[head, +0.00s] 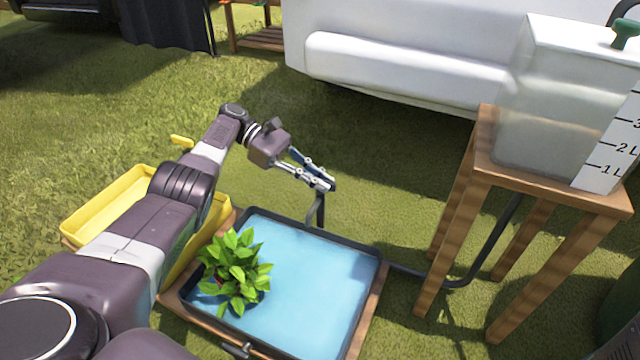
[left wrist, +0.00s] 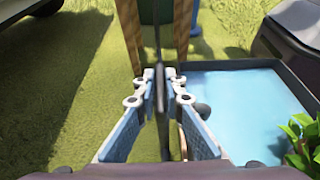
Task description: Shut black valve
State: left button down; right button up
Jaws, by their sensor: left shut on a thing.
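The black valve (head: 319,212) stands at the far edge of the water-filled tray, a dark post rising to my left gripper (head: 326,183). My left gripper is shut on the valve's upper part, and its fingers hide most of that part. In the left wrist view, the fingertips (left wrist: 160,88) close from both sides on a thin dark upright piece. The handle's exact angle cannot be told. My right gripper is not in view.
The black-rimmed tray (head: 372,250) holds blue water and a leafy potted plant (head: 236,270). A yellow crate (head: 105,205) lies left. A wooden stand (head: 460,205) carries a white tank (head: 555,100), with a black hose (head: 470,280) below. Grass beyond the tray is clear.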

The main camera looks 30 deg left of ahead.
pick_arm(q)
jog(key=shift+d, duration=0.1)
jog(key=c, duration=2)
grip_release()
jog(key=shift+r, duration=0.1)
notch_tip(320, 180, up, 10)
jog(key=shift+f, duration=0.1)
